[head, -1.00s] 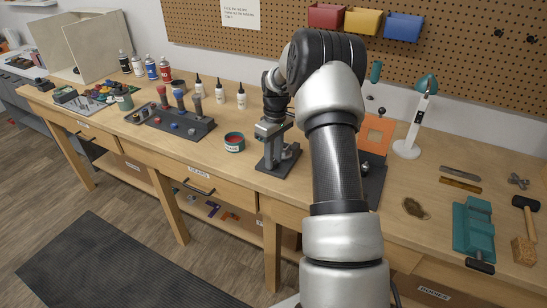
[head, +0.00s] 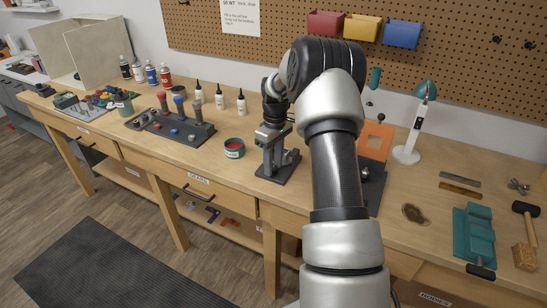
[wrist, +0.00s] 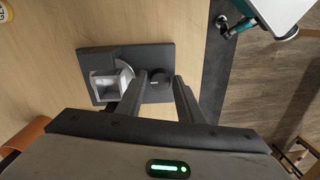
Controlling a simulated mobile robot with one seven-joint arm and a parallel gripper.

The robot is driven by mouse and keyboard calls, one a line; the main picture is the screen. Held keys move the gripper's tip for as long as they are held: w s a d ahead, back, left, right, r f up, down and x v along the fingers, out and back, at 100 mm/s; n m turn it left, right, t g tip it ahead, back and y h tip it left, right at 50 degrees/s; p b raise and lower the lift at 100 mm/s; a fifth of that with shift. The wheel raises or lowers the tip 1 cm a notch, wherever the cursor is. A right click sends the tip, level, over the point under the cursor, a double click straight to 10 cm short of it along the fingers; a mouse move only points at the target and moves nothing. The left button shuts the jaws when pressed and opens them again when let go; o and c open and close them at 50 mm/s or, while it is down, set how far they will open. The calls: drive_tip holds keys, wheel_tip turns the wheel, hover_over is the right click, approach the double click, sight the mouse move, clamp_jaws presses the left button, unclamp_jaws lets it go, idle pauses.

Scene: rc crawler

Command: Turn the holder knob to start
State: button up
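The holder is a grey stand on a dark base plate (head: 282,177) near the bench's front edge in the head view. In the wrist view its plate (wrist: 152,55) carries a pale square cup-like part (wrist: 105,85) and a round black knob (wrist: 160,83) with a white mark. My gripper (wrist: 159,76) is open, with one finger to each side of the knob in the picture. I cannot tell whether the fingers touch it. In the head view my gripper points down over the stand, and its fingers are hard to make out.
A teal tin (head: 234,148) stands left of the holder. A rack with several coloured knobs (head: 178,130) and white bottles (head: 219,97) are farther left. An orange panel (head: 375,141), a lamp (head: 410,140) and a teal vise (head: 473,236) are on the right.

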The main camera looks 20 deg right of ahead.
sight(275, 166)
wheel_tip(275, 166, up, 17)
drive_tip(key=shift+w+d+r+p, duration=0.2)
drive_tip(key=shift+d+p, duration=0.15)
idle(0.3)
